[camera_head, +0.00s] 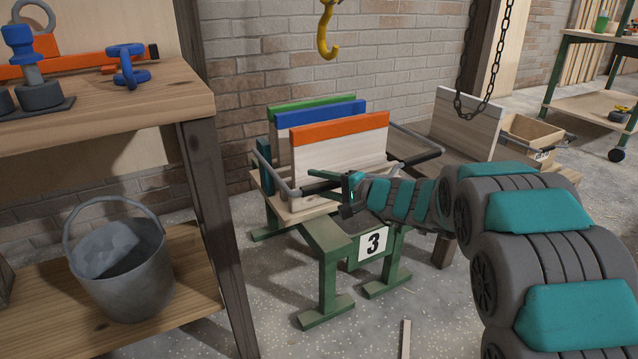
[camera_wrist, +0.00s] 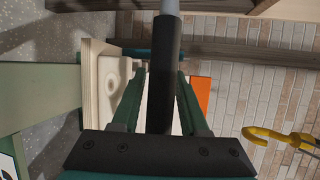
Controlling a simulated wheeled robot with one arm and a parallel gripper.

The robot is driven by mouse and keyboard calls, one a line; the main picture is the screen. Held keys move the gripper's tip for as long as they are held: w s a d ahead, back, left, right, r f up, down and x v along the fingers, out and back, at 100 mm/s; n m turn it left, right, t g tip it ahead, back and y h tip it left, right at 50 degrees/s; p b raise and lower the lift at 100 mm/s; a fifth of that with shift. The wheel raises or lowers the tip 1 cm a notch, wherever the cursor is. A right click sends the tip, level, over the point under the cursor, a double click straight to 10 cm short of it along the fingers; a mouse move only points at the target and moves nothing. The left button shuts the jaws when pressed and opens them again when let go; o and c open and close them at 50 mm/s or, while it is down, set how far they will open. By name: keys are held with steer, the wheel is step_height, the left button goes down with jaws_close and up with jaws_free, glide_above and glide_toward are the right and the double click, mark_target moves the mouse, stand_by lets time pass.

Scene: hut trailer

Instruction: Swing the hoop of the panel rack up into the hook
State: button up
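The panel rack (camera_head: 322,208) stands on a green trestle marked 3 and holds upright panels with orange, blue and green top edges. Its grey hoop (camera_head: 285,184) is down, low around the panels, with a black grip (camera_head: 318,187) at the front; part of it is hidden by my arm. My gripper (camera_head: 327,174) is at this grip. In the wrist view the grip (camera_wrist: 163,75) runs between my two fingers (camera_wrist: 161,85), which stand apart; I cannot tell whether they touch it. The yellow hook (camera_head: 327,36) hangs above and behind the rack, and shows in the wrist view (camera_wrist: 290,138).
A wooden bench (camera_head: 110,112) with tools stands at the left, a grey bucket (camera_head: 122,270) on its lower shelf. A chain (camera_head: 497,62) hangs at the right near a pale board (camera_head: 466,122). A brick wall is behind. The space between rack and hook looks clear.

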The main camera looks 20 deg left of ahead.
jaws_close()
stand_by(1.1)
